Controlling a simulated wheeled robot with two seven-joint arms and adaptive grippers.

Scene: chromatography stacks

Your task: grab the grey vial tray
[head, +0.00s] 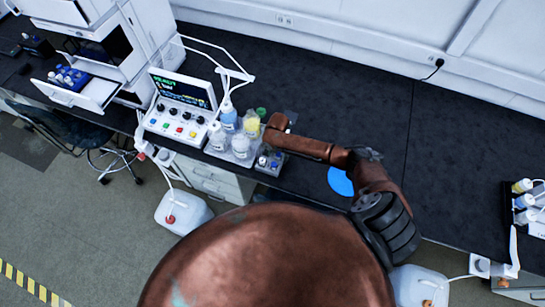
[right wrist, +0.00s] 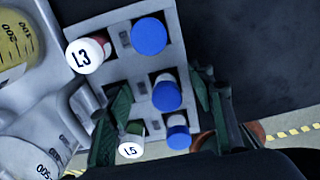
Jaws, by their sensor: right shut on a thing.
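The grey vial tray (right wrist: 112,32) fills the middle of the right wrist view. It holds several vials, some with blue caps (right wrist: 149,37) and some with white caps marked L3 (right wrist: 88,54) and L5 (right wrist: 131,147). My right gripper (right wrist: 160,118) has a dark green finger on each side of the tray and is shut on it. In the head view the tray (head: 262,171) is at the bench's front edge, partly hidden by my right arm. I cannot tell whether it touches the bench. My left gripper is not in view.
Solvent bottles (head: 228,116) stand in a tray just left of the grey tray, beside an instrument with a screen (head: 182,88). A blue disc (head: 340,182) lies on the black bench to the right. The bench beyond (head: 350,105) is clear. More bottles (head: 523,201) stand at far right.

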